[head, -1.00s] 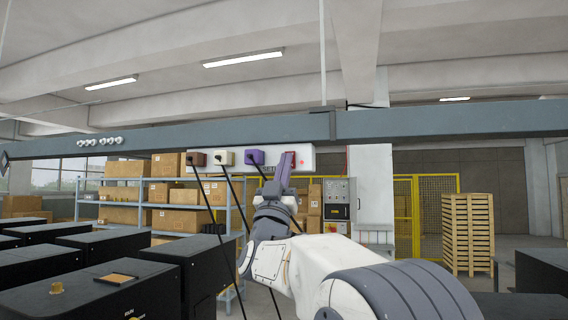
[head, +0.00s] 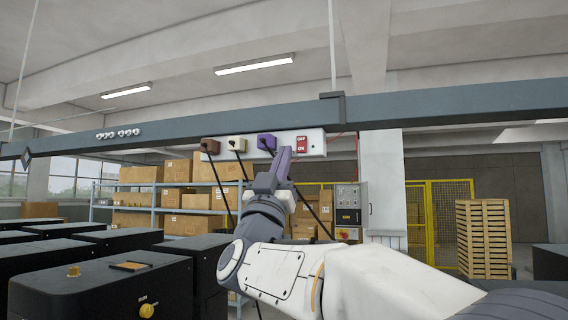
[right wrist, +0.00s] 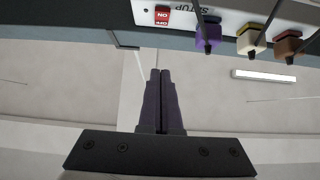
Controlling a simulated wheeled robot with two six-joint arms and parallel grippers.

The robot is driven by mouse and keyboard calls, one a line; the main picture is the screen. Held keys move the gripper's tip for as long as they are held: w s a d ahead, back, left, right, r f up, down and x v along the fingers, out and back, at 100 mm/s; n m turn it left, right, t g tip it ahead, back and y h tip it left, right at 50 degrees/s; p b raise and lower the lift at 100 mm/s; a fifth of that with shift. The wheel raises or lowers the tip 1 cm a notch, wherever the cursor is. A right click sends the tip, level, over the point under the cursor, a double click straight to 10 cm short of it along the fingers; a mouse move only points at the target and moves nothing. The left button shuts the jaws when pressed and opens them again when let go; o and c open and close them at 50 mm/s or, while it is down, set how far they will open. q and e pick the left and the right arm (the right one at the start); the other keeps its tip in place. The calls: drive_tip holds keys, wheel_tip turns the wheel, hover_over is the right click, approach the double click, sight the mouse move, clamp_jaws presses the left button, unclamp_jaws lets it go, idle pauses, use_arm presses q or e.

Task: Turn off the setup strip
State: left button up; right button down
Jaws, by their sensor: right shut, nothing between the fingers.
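The setup strip (head: 318,143) is a white power strip fixed at the overhead grey beam. Its red rocker switch (head: 302,143) is at the right end, with OFF above ON; I cannot tell which side is pressed. The strip, with its SETUP lettering (right wrist: 189,7), appears inverted at the top of the right wrist view, with the switch (right wrist: 162,15) there too. My right gripper (head: 284,151) is shut and empty, just below and left of the switch. In the right wrist view its fingertips (right wrist: 160,72) appear apart from the switch. My left gripper is not in view.
Brown (head: 209,146), cream (head: 236,145) and purple (head: 266,141) plugs sit in the strip, with dark cables hanging down. The purple plug is close to my fingers. The beam (head: 420,113) runs across above. Black machines (head: 100,290) stand lower left.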

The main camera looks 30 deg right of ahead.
drive_tip(key=b+v, duration=0.1)
drive_tip(key=v, duration=0.2)
drive_tip(key=shift+s+a+r, duration=0.1)
drive_tip(key=shift+s+r, duration=0.05)
drive_tip(key=shift+r, duration=0.1)
